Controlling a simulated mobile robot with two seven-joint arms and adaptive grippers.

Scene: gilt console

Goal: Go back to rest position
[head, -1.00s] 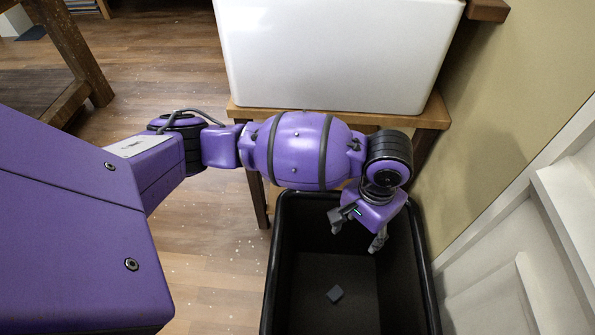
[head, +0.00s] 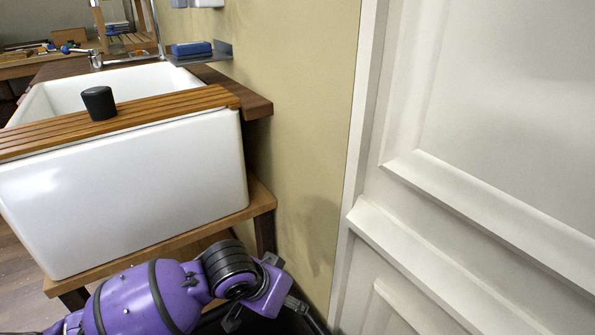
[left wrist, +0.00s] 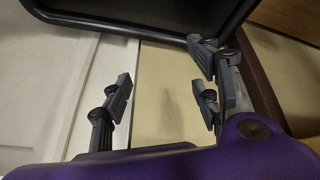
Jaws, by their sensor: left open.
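My left arm comes in at the bottom of the head view, purple with black bands. My left gripper (head: 266,314) is at the bottom edge, over the black bin (head: 313,325), of which only a dark strip shows. In the left wrist view my left gripper (left wrist: 162,92) has its grey fingers wide apart with nothing between them. The bin's dark rim (left wrist: 165,34) crosses the top of that view. The bin's inside is out of sight in the head view. My right gripper is in neither view.
A white sink (head: 130,195) on a wooden stand (head: 262,197) is at the left, with a slatted board (head: 170,107) and a dark cup (head: 98,103) on top. A beige wall (head: 300,130) and a white panelled door (head: 480,110) close off the right.

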